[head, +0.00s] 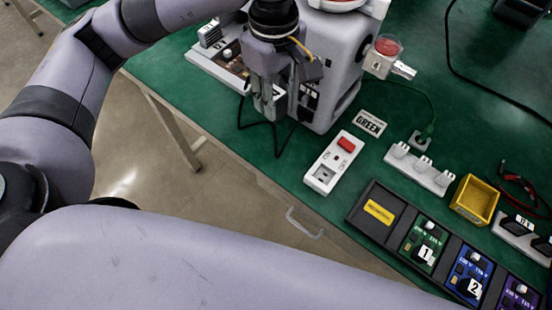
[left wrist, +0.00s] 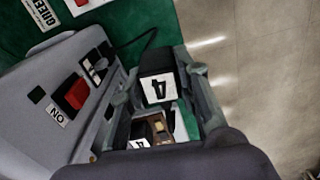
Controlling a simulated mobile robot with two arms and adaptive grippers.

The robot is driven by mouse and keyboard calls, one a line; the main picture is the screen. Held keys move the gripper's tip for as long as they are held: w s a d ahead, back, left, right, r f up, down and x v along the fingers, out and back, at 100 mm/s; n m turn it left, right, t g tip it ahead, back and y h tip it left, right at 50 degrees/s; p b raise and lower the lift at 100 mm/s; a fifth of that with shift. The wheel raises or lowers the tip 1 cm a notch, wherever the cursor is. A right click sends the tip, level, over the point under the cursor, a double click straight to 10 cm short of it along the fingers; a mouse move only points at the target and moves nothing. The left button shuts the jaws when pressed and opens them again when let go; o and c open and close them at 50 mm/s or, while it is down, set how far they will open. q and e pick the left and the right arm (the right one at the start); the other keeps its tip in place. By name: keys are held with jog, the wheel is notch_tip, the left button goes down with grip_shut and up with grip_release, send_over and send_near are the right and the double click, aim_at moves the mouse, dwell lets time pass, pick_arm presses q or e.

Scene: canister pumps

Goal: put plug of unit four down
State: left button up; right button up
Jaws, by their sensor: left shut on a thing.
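My left gripper (head: 268,108) is at the near edge of the green bench, beside the grey pump housing (head: 345,62). It is shut on a black plug with a white "4" label, which shows between the fingers in the left wrist view (left wrist: 158,86). A black cord (head: 279,140) hangs below the gripper. Beyond the plug, a brown module (left wrist: 158,128) with another "4" label is partly hidden by the gripper. In the head view the plug itself is hard to make out. My right gripper is not in view.
A white switch box (head: 320,175) with a red rocker stands right of the pump, near a GREEN sign (head: 369,122). Further right are a white power strip (head: 432,178), a yellow bin (head: 467,212) and a black tray (head: 362,222) with numbered modules. Some bare green bench lies between.

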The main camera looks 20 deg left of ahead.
pick_arm(q)
jog(key=shift+d+r+n, duration=0.15)
jog(key=shift+d+n, duration=0.1)
jog(key=shift+n, duration=0.15)
jog(key=shift+f, duration=0.3)
jog(key=shift+f+p, duration=0.8)
jog(key=shift+f, duration=8.85)
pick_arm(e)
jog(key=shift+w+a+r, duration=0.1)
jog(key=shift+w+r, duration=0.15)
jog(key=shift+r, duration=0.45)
pick_arm(q)
jog(key=shift+f, duration=0.1)
jog(key=o, duration=1.1)
jog(key=shift+o, duration=0.2)
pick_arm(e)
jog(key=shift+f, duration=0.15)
